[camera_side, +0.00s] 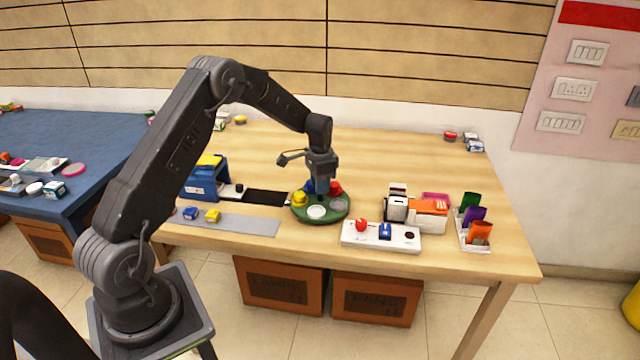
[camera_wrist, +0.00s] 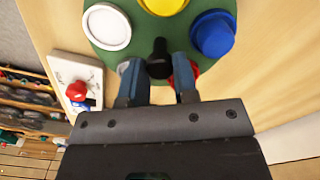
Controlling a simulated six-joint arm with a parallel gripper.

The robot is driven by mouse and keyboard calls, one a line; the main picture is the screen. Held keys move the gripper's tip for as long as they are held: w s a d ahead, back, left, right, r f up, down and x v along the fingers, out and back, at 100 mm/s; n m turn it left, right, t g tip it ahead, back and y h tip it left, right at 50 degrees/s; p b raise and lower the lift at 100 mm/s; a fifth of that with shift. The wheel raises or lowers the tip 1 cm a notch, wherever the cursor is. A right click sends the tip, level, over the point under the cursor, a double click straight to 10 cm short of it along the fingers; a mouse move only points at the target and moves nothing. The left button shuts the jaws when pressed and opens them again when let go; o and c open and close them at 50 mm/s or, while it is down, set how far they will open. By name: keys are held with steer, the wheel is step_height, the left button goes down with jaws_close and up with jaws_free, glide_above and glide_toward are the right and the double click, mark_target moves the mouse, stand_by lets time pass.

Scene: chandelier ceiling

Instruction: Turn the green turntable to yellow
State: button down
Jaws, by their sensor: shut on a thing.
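The round green turntable (camera_side: 327,219) lies on the wooden table and carries yellow (camera_side: 299,199), white (camera_side: 317,212), grey (camera_side: 338,206), red (camera_side: 335,187) and blue (camera_side: 309,186) pieces around it. In the wrist view the green disc (camera_wrist: 135,48) is cut off at the top, with the yellow piece (camera_wrist: 163,4) at that edge. My gripper (camera_side: 319,183) is over the disc's middle. In the wrist view my gripper (camera_wrist: 159,80) has its fingers on either side of a black upright knob (camera_wrist: 159,58), shut on it. The fingers partly hide the red and grey pieces.
A white panel (camera_side: 350,240) with a red knob and blue switch stands close in front right. A white-and-orange box group (camera_side: 425,215) and a card holder (camera_side: 473,235) are further right. A blue box (camera_side: 203,185), black mat (camera_side: 266,197) and grey strip (camera_side: 235,226) lie left.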

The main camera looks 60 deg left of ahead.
steer(key=shift+r+m, duration=0.1)
steer(key=shift+m, duration=1.7)
steer(key=c, duration=0.9)
jaws_free()
step_height(320, 180, up, 14)
steer(key=shift+f, duration=0.1)
